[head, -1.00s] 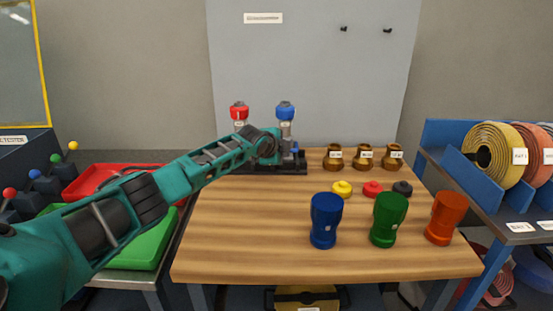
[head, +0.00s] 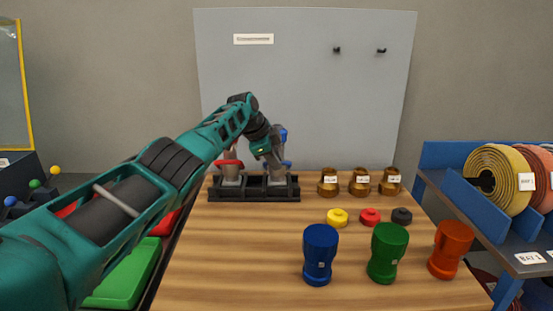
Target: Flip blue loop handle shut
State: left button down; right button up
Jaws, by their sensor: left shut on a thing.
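The blue-topped valve unit (head: 283,134) stands at the right end of a black rack at the back of the table. A blue piece low on its side, the visible part of the blue loop handle (head: 287,163), shows just past my fingers. My left gripper (head: 275,159) comes down from above and is shut on the blue loop handle. The fingers and wrist hide most of the handle and the unit's body. The red unit's lower red part (head: 228,164) shows to the left; my arm hides its top. My right gripper is not in view.
The black rack (head: 254,194) carries both units. Several brass fittings (head: 359,183) stand right of it. Yellow, red and black caps (head: 370,216) and blue, green and orange cups (head: 387,253) are nearer. The table's left front is clear.

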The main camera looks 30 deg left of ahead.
pick_arm(q)
jog(key=shift+w+a+r, duration=0.1)
jog(key=shift+r, duration=0.05)
dwell(0.3)
jog(key=c, duration=1.2)
grip_release()
jog(key=shift+g, duration=0.3)
jog(key=shift+o, duration=0.2)
